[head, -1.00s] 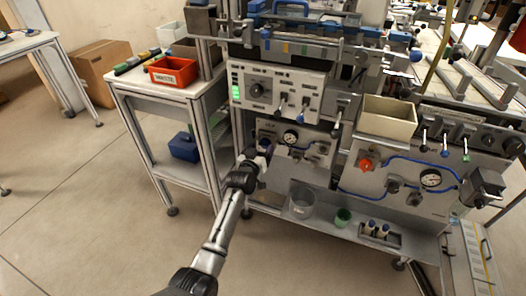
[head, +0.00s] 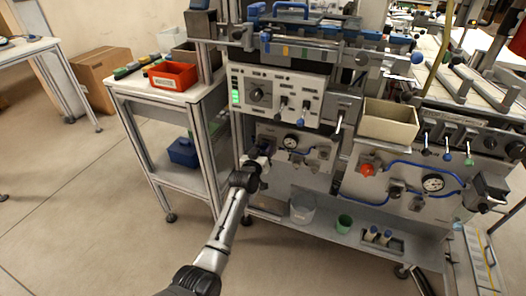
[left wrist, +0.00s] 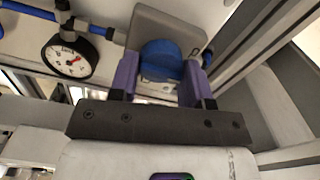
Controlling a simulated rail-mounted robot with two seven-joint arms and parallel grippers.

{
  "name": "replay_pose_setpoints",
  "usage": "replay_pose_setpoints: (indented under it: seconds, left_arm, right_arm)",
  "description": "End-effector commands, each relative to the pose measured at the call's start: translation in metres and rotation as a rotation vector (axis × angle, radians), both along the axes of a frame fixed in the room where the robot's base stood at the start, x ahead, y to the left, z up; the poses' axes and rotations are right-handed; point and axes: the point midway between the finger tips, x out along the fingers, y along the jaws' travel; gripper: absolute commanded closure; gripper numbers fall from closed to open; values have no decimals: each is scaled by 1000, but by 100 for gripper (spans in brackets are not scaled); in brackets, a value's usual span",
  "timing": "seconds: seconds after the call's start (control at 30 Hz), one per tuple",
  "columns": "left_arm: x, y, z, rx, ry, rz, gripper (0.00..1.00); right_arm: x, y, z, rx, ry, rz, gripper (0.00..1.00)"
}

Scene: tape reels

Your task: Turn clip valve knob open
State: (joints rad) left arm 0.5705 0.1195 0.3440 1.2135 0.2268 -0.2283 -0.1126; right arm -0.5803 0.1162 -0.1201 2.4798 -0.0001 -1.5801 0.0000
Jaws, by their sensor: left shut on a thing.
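A round blue knob (left wrist: 160,60) sits on a grey valve block (left wrist: 180,25) in the left wrist view, with a mark like an "O" on the block beside it. My left gripper (left wrist: 160,82) has one purple finger on each side of the knob and is shut on it. In the head view my left gripper (head: 262,158) is at the left end of the lower grey panel (head: 318,152), where the wrist and fingers mostly hide the knob. The knob's exact turn angle is hard to tell. My right gripper is not in view.
A pressure gauge (left wrist: 70,58) with blue tubing is close to the knob. An upright metal frame post (left wrist: 255,50) stands close on the other side. Below the panel, a shelf holds a clear container (head: 303,209) and a green cup (head: 344,223). The floor in front is clear.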

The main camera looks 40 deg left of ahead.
Motion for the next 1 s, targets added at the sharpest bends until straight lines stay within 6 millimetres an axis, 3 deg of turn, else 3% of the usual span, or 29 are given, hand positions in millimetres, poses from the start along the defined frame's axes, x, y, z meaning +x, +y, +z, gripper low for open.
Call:
replay_pose_setpoints:
  seconds: [0.17,0.57,1.0]
  left_arm:
    - [0,0,0,0,0,0,79]
    - [0,0,3,99,34,-1,80]
    - [0,-2,3,475,151,-2,80]
  right_arm:
    - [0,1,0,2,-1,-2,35]
    - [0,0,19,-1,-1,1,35]
    - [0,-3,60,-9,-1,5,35]
